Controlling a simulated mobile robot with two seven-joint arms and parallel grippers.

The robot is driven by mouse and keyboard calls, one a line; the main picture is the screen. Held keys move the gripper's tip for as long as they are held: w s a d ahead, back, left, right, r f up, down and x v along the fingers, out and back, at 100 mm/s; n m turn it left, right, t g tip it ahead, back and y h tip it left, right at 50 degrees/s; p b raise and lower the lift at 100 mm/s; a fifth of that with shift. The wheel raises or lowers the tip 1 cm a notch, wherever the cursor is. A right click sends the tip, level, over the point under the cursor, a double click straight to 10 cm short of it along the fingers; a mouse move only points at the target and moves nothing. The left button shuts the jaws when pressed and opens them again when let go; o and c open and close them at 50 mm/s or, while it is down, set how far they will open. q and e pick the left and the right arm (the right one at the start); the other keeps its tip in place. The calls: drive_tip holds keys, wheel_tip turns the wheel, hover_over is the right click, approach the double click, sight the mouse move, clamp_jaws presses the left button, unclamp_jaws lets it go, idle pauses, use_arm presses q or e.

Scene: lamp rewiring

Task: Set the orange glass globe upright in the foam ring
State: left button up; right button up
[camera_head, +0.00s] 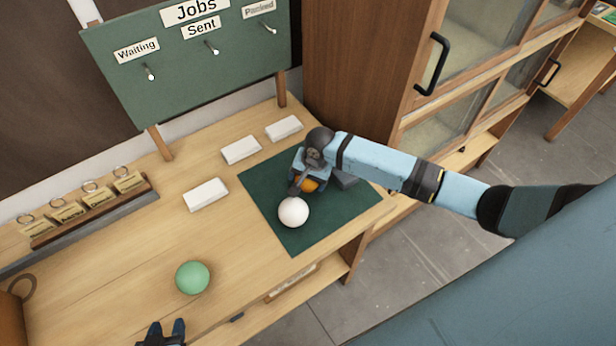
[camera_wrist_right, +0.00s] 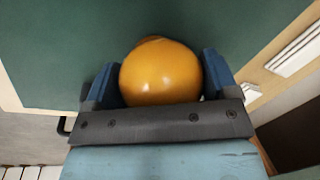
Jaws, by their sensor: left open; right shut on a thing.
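The orange glass globe (camera_head: 309,185) is mostly hidden under my right gripper (camera_head: 304,182) over the green mat. In the right wrist view the globe (camera_wrist_right: 161,72) sits between the two blue fingers of my right gripper (camera_wrist_right: 163,78), which is shut on it. I cannot tell whether the globe touches the mat. My left gripper (camera_head: 165,334) is open and empty at the bottom edge, by the table's front.
A white globe (camera_head: 293,212) is on the green mat (camera_head: 292,240), close to my right gripper. A green globe (camera_head: 192,277) is on the bare table. White blocks (camera_head: 205,194) lie along the back, before the jobs board (camera_head: 190,65). A cabinet (camera_head: 365,60) stands behind the right arm.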

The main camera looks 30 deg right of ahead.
use_arm(q)
drive_tip(key=shift+s, duration=0.15)
use_arm(e)
drive_tip(key=o, duration=0.8)
drive_tip(key=shift+f, duration=0.1)
use_arm(q)
drive_tip(key=shift+s+f, duration=0.1)
drive_tip(key=shift+s, duration=0.1)
